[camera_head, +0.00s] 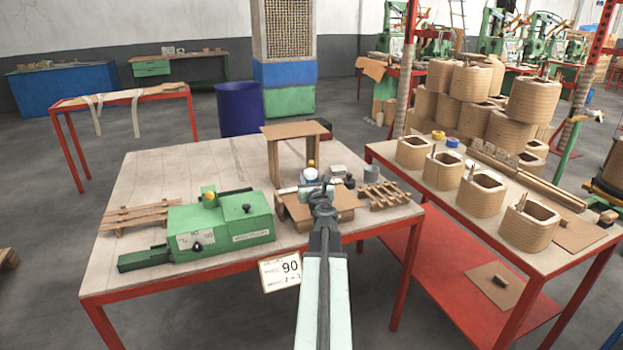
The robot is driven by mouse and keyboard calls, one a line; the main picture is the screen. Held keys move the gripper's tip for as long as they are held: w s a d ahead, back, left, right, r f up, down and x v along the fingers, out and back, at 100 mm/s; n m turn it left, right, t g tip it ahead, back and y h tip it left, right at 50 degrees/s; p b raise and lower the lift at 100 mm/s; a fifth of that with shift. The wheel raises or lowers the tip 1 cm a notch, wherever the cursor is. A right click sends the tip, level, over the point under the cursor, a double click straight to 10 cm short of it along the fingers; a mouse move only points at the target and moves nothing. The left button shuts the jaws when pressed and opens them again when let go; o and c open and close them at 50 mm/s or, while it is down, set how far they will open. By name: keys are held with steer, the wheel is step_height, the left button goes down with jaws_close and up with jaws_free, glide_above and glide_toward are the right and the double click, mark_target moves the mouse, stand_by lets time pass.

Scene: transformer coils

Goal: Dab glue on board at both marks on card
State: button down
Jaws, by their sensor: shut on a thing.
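A brown board (345,214) lies on the near part of the wooden table, partly hidden by my arm. A white card (280,271) with "90" and smaller writing I cannot read hangs at the table's front edge. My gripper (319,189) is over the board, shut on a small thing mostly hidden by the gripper. No glue or marks on the board can be made out.
A green machine (222,228) stands left of the board. A small wooden stand (296,130) is behind, and a slatted wooden piece (384,195) lies to the right. Several coils (482,191) stand on the right-hand table. The table's back left is clear.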

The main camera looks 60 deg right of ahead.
mark_target(311, 171)
steer(key=shift+f+b, duration=0.3)
steer(key=shift+f, duration=0.05)
stand_by(0.8)
stand_by(0.5)
step_height(311, 171, up, 5)
steer(key=p, duration=0.5)
steer(key=shift+r, duration=0.1)
